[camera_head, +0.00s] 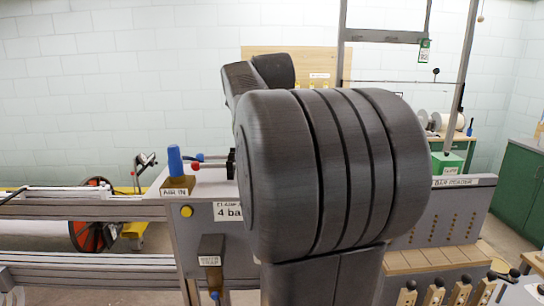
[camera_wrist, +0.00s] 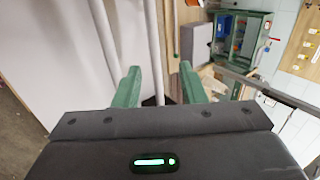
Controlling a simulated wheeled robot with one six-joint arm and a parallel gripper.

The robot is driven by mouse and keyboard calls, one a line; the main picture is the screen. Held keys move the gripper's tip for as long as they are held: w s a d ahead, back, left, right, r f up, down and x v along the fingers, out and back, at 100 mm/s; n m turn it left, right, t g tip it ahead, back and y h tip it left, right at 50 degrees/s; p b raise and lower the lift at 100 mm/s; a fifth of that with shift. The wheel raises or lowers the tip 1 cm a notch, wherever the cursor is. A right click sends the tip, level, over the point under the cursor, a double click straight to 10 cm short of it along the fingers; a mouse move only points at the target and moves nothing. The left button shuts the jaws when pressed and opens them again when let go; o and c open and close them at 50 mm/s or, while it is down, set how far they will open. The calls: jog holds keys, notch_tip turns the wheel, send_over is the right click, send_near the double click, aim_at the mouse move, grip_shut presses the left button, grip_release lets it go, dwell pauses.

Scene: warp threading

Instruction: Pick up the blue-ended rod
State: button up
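In the head view a blue upright end (camera_head: 175,160) stands in a tan holder labelled AIR IN. A small blue tip (camera_head: 215,295) shows below another labelled block lower down. My gripper (camera_wrist: 160,70) shows in the wrist view with its two green fingers apart. Nothing is held between them; white vertical pipes or posts lie behind the gap. In the head view my gripper is hidden or out of frame, and my large dark arm fills the middle.
A grey machine frame with rails (camera_head: 90,207) runs to the left. A wheel with red parts (camera_head: 90,215) is behind it. On the right are a sloped panel (camera_head: 440,215), several wooden pegs and a green cabinet (camera_head: 515,200). A green-framed case (camera_wrist: 240,40) shows in the wrist view.

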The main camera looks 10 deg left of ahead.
jog(key=x, duration=0.3)
jog(key=shift+s+a+f+p, duration=0.1)
jog(key=shift+a+f+p, duration=0.1)
jog(key=shift+f+p, duration=0.25)
jog(key=shift+w+f, duration=0.3)
jog(key=shift+f, duration=0.1)
grip_shut()
jog(key=shift+r, duration=0.15)
